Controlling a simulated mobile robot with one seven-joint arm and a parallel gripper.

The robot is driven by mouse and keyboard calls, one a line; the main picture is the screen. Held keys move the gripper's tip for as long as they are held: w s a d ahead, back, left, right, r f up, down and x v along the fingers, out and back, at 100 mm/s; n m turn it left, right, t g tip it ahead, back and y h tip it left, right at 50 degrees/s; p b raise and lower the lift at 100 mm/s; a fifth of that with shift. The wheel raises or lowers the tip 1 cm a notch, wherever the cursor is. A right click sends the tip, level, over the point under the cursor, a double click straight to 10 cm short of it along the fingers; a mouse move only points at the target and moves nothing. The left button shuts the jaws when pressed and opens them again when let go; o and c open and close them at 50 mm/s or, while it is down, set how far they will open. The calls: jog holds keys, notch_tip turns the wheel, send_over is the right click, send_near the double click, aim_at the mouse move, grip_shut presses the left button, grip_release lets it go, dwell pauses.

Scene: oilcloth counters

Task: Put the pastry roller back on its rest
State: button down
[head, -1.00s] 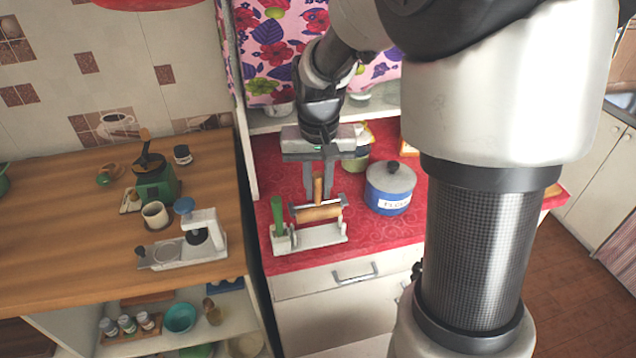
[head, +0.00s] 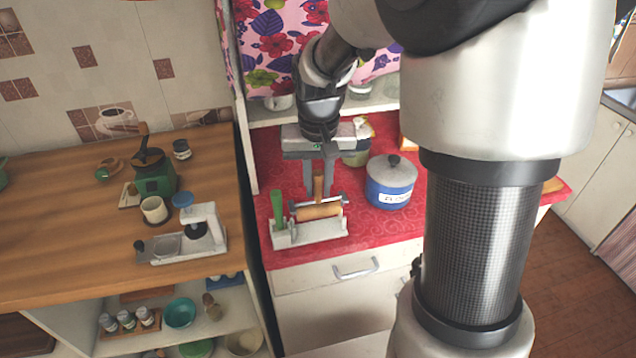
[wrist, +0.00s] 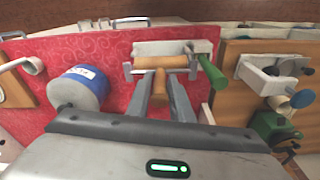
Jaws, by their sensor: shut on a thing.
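The pastry roller has a wooden barrel (head: 320,211) in a metal frame, with an upright wooden handle. My gripper (head: 317,188) points down and is shut on that handle. The pale rest (head: 308,233) stands on the red counter, just below the barrel in the head view; I cannot tell whether they touch. In the wrist view the barrel (wrist: 160,62) lies across the front of the rest (wrist: 165,47), with the handle between my fingers (wrist: 165,100). A green-handled tool (head: 277,205) stands upright at the rest's left end; it also shows in the wrist view (wrist: 212,73).
A blue lidded pot (head: 390,185) stands right of the roller on the red cloth (head: 385,232). A jar (head: 356,157) is behind my gripper. A wooden counter (head: 70,240) with a scale-like device (head: 190,240) lies left, across a gap.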

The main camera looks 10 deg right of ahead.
aim_at(318, 200)
jog(key=shift+f+b, duration=0.7)
jog(key=shift+f, duration=0.3)
jog(key=shift+f, duration=0.1)
jog(key=shift+f+b, duration=0.7)
jog(key=shift+f, duration=0.1)
jog(key=shift+f+b, duration=0.35)
jog(key=shift+f, duration=0.1)
jog(key=c, duration=1.5)
grip_release()
